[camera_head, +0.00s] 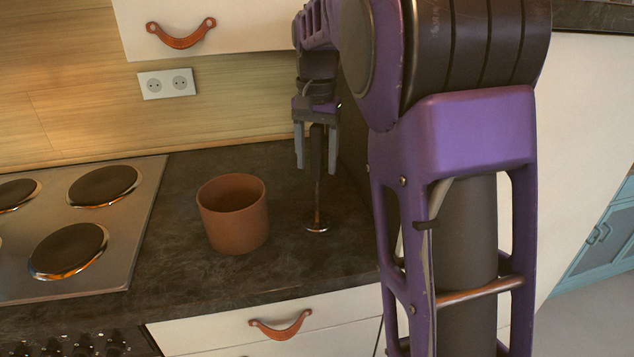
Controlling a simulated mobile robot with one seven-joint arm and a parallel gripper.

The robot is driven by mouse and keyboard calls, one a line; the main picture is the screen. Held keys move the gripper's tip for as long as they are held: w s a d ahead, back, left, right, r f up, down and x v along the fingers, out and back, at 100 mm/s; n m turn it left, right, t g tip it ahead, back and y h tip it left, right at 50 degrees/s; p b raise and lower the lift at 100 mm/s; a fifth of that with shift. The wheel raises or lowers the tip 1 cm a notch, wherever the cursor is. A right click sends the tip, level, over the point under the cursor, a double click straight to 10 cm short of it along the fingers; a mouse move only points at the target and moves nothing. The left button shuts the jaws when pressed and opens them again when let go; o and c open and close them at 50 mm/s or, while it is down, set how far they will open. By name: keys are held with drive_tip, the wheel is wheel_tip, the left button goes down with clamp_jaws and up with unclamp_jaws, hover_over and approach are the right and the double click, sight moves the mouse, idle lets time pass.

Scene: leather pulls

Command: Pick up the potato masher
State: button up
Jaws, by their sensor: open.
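The potato masher (317,185) stands upright on the dark countertop, its dark handle up and its round metal head down on the surface. My gripper (316,164) points down from above, its two grey fingers on either side of the masher's handle. The gripper is open, with a finger to the left and a finger to the right of the handle. I cannot tell whether either finger touches it. My arm crosses the right half of the view and hides the counter behind it.
A brown clay pot (233,214) stands on the counter (180,235) left of the masher. A stove top (75,225) with several burners lies further left. The wall with a socket (166,83) is behind, and a cabinet with a leather pull (181,36) hangs above.

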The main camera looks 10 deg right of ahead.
sight(316, 125)
clamp_jaws()
idle(0.3)
wheel_tip(316, 125, up, 10)
drive_tip(key=p, duration=0.2)
drive_tip(key=shift+p, duration=0.35)
